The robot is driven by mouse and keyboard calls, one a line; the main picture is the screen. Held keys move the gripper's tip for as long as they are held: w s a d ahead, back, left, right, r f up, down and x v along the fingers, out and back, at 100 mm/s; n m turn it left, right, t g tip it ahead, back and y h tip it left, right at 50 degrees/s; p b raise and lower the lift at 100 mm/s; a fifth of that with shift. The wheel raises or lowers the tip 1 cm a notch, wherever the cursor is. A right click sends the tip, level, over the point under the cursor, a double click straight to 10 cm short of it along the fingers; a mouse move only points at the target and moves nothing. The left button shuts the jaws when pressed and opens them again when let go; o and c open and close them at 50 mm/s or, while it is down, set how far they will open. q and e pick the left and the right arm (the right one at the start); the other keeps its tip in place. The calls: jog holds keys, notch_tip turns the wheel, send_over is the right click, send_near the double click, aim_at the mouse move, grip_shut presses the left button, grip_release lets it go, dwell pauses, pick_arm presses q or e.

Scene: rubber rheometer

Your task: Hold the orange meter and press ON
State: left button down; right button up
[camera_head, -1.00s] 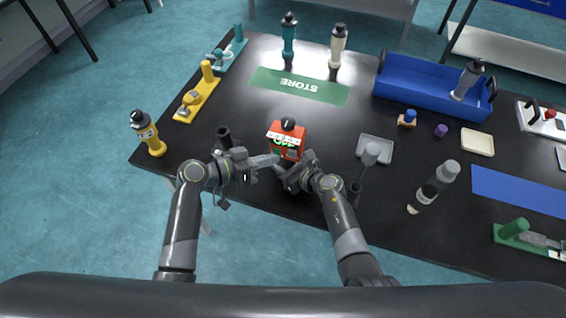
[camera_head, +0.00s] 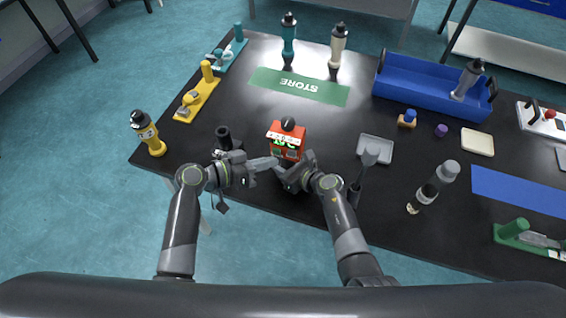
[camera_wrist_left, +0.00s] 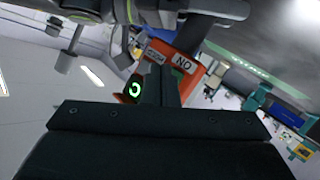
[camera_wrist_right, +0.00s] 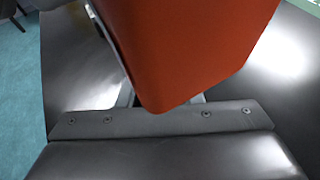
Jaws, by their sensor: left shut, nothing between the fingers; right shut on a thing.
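The orange meter (camera_head: 287,138) is upright near the table's front edge, with a black knob on top and white labels and green marks on its front. My right gripper (camera_head: 296,172) is shut on its lower part; in the right wrist view the orange body (camera_wrist_right: 195,45) fills the space above the jaw. My left gripper (camera_head: 276,162) is shut and empty, its tips close to the meter's front. The left wrist view shows the fingers (camera_wrist_left: 161,86) by a glowing green ring (camera_wrist_left: 135,89) and the ON label (camera_wrist_left: 183,62), seen inverted. Contact with a button cannot be told.
A black holder (camera_head: 223,134) stands left of the meter. A yellow-black bottle (camera_head: 148,133) is at the left edge. A grey tray (camera_head: 376,149) and a grey-headed tool (camera_head: 368,156) are to the right. The green STORE mat (camera_head: 330,93) lies behind, clear.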

pick_arm(q)
jog(key=shift+s, duration=0.1)
jog(key=s, duration=0.2)
jog(key=s+a, duration=0.2)
jog(key=s, duration=0.1)
jog(key=shift+s, duration=0.3)
dwell(0.4)
pick_arm(e)
jog(key=o, duration=1.2)
jog(key=shift+d, duration=0.1)
